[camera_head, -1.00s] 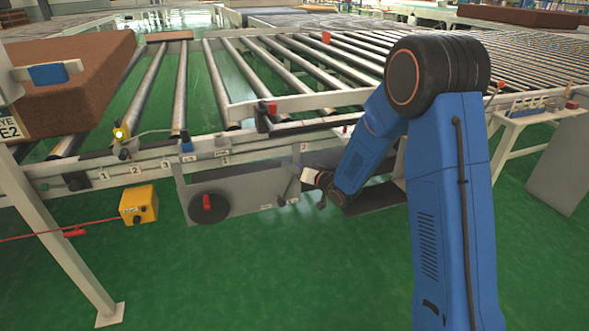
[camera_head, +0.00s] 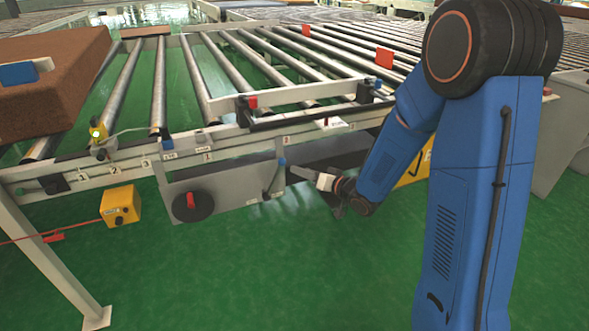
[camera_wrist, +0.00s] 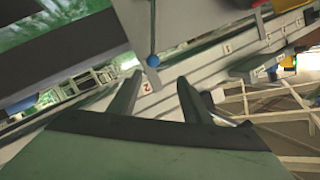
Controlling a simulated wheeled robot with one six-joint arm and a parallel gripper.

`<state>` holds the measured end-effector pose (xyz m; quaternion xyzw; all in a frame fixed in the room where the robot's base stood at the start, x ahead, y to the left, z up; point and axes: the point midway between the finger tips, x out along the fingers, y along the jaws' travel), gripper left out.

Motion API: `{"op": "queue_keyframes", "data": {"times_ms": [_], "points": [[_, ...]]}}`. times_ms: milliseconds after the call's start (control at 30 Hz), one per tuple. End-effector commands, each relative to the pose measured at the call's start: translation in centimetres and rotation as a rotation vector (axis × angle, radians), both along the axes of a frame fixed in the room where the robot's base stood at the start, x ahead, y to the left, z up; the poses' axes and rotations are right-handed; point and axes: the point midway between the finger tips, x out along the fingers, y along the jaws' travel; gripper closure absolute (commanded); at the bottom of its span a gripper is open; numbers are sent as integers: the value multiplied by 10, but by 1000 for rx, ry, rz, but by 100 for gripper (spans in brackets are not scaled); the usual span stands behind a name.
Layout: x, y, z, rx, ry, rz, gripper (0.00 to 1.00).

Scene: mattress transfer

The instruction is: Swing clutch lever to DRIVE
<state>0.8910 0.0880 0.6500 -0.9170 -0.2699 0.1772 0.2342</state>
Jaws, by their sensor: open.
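The clutch lever (camera_head: 273,180) is a thin grey rod with a blue knob (camera_head: 282,161), on the right end of the grey panel under the conveyor rail. It leans slightly right in the head view. My gripper (camera_head: 300,173) is just right of the lever, apart from it in that view. In the wrist view the blue knob (camera_wrist: 153,61) shows between and just beyond the fingertips of my gripper (camera_wrist: 160,78). The fingers are spread with nothing between them. Contact with the knob cannot be told. I cannot read a DRIVE mark.
A black dial with a red handle (camera_head: 192,205) sits on the panel (camera_head: 228,190), left of the lever. A yellow box (camera_head: 120,205) hangs farther left. The numbered rail (camera_head: 225,150) and rollers (camera_head: 200,70) lie above and behind. Green floor (camera_head: 270,275) in front is clear.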

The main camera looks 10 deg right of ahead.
Motion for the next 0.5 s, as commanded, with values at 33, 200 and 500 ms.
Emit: {"op": "queue_keyframes", "data": {"times_ms": [33, 200, 500], "points": [[-5, -5, 2, 0, 0, -1, 56], [-17, -14, 5, 0, 0, -1, 56], [-21, -16, 5, 0, 1, 1, 56]]}}
